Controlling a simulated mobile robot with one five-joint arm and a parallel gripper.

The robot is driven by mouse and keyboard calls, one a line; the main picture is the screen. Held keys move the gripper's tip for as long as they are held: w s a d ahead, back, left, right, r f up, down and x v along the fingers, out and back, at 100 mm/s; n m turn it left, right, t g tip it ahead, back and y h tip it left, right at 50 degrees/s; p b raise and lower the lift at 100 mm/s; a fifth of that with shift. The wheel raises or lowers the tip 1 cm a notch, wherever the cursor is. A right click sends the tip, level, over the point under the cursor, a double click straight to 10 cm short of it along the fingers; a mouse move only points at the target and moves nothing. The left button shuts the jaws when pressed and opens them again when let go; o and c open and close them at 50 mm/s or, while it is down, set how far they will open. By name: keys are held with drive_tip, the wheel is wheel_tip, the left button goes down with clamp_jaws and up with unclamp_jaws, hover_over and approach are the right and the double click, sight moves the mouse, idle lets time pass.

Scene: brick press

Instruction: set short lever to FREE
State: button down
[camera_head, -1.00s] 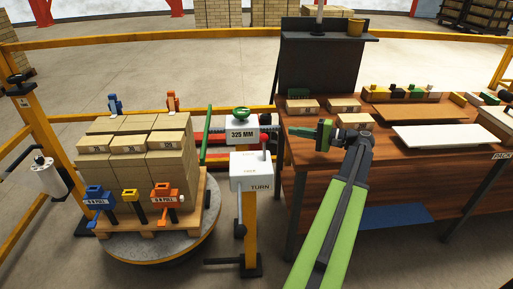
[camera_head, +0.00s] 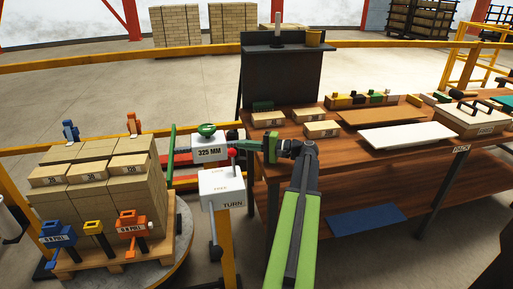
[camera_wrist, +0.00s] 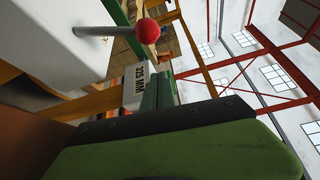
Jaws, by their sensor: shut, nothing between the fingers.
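The short lever is a metal rod with a red ball knob (camera_head: 231,153), standing on a white box (camera_head: 221,188) on a yellow post. TURN is lettered on the box; faint marks on its top are too small to read. In the wrist view, the red knob (camera_wrist: 148,31) and rod stick out from the white box (camera_wrist: 45,40). My gripper (camera_head: 246,148) is shut and empty, just right of the knob in the head view. The wrist view shows my green and dark gripper (camera_wrist: 163,90) below the knob, with a gap between them.
A 325 MM sign (camera_head: 209,146) with a green knob is behind the lever box. Left is a pallet of boxes (camera_head: 105,195) on a round turntable, with coloured clamps. Right is a wooden workbench (camera_head: 380,150) with boxes and boards. A yellow rail (camera_head: 120,60) runs behind.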

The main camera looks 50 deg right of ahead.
sight(233, 163)
drive_tip(key=a, duration=0.3)
drive_tip(key=shift+s+a+r, duration=0.2)
drive_tip(key=shift+s+a, duration=0.15)
drive_tip(key=shift+a, duration=0.05)
